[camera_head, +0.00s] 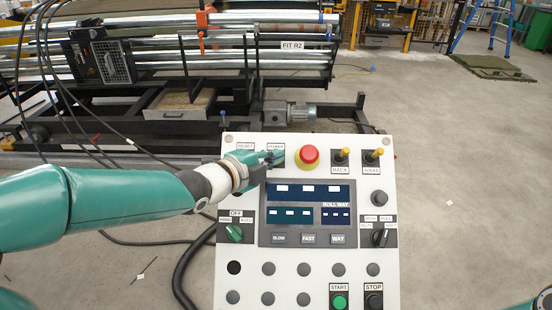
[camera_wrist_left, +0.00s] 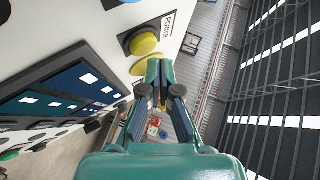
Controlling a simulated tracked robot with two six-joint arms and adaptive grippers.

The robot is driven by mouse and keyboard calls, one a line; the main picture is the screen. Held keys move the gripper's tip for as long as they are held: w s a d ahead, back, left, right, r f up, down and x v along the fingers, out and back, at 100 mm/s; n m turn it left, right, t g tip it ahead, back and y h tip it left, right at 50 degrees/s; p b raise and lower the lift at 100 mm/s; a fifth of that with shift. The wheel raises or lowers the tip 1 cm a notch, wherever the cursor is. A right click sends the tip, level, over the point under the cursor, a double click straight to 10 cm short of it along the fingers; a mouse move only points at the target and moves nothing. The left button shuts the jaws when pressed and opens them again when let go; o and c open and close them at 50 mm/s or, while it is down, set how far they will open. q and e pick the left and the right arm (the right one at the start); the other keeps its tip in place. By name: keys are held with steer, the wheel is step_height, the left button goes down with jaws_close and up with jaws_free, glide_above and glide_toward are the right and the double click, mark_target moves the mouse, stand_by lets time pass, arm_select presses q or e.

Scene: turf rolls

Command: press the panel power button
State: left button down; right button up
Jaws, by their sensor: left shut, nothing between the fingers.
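The grey-white control panel (camera_head: 208,282) stands in front of me. In the head view its POWER label (camera_head: 276,146) is at the upper left, and my left gripper (camera_head: 274,158) is just below it, hiding the power button. In the left wrist view a yellow button (camera_wrist_left: 143,43) on a black base sits beside the POWER label (camera_wrist_left: 168,25). There my left gripper (camera_wrist_left: 160,75) is shut and empty, with its fingertips close to the button in the picture. Contact cannot be told. Another yellow shape (camera_wrist_left: 142,67) is partly hidden by the fingers. My right gripper is out of view.
A red emergency stop (camera_head: 308,155) is just right of my left gripper. Beyond it are the yellow BACK lever (camera_head: 341,155) and AHEAD lever (camera_head: 373,156). A black machine frame (camera_head: 180,130) with metal rollers stands behind the panel. The floor at right is mostly clear.

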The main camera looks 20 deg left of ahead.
arm_select(q)
steer(key=shift+w+a+f+b, duration=0.1)
steer(key=shift+w+f+b, duration=0.15)
steer(key=shift+b, duration=0.1)
steer(key=shift+w+a+f+b, duration=0.1)
steer(key=shift+w+f+b, duration=0.15)
steer(key=shift+f+b, duration=0.1)
stand_by(0.8)
steer(key=shift+s+r, duration=0.1)
steer(key=shift+r, duration=0.05)
steer(key=shift+s+r, duration=0.45)
steer(key=shift+r, duration=0.05)
steer(key=shift+d, duration=0.2)
steer(key=shift+s+r, duration=0.15)
steer(key=shift+r, duration=0.15)
steer(key=s+r, duration=0.2)
steer(key=r, duration=0.1)
steer(key=shift+s+d+r+p, duration=0.1)
steer(key=shift+s+d+p, duration=0.25)
steer(key=shift+s+d, duration=0.05)
